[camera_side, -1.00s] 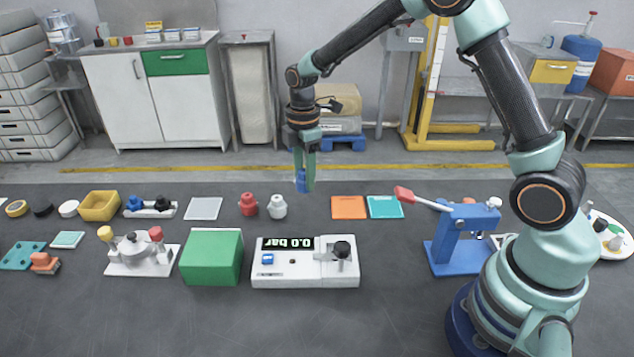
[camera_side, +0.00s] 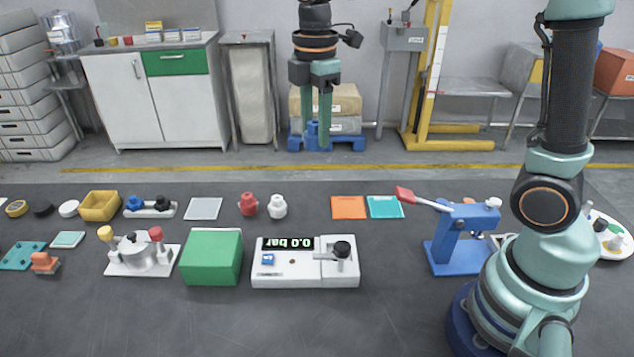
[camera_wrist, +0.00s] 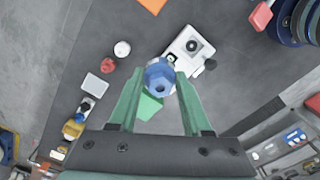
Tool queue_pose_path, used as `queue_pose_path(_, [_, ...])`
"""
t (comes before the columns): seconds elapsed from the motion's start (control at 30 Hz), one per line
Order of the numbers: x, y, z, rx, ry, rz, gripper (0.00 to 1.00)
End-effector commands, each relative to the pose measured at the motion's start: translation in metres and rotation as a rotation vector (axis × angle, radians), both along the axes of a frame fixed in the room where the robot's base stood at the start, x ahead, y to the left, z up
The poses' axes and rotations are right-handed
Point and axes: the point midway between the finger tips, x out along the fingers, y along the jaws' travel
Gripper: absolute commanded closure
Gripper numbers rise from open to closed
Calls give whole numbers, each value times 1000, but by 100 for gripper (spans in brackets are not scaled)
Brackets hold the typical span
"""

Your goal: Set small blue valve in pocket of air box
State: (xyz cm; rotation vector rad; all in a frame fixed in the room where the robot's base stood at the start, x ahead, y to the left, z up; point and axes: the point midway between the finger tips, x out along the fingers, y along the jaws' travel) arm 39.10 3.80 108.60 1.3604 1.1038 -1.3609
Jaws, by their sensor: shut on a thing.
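The small blue valve (camera_wrist: 160,77) is between my gripper's fingertips in the wrist view, a blue faceted piece with a dark hole. My gripper (camera_wrist: 158,88) is shut on it. In the side view my gripper (camera_side: 318,145) hangs high above the table's far side, and I cannot make out the valve against the blue pallet. The air box (camera_side: 283,281) looks to be the white box with a display reading 0.0 bar, a small blue square part and a black knob. It also shows in the wrist view (camera_wrist: 188,50). Its pocket cannot be made out clearly.
A green block (camera_side: 212,257) stands left of the air box. Red (camera_side: 248,204) and white (camera_side: 278,207) fittings stand behind it. A blue lever press (camera_side: 460,240) with a red handle is at right. A white stand (camera_side: 150,211) holds blue and black knobs. The table's front is clear.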

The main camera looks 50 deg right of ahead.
Motion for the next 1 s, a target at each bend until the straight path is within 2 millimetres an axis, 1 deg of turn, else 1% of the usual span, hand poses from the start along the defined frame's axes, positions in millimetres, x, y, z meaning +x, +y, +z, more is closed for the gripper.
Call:
queue_pose_path(0.03, [-15, 6, 4, 0, -4, 11, 100])
queue_pose_path(0.1, [-32, 12, 5, 0, -3, 20, 100])
queue_pose_path(0.2, [-54, 18, 5, 0, -4, 32, 100])
queue_pose_path(0.3, [-71, 22, 4, 0, -3, 40, 100])
queue_pose_path(0.4, [-81, 24, 3, 1, -2, 46, 100])
queue_pose_path(0.53, [-87, 25, -3, 0, 1, 49, 100])
queue_pose_path(0.67, [-89, 25, -27, -2, 6, 49, 100])
queue_pose_path(1.0, [-89, 24, -110, -1, 8, 48, 100])
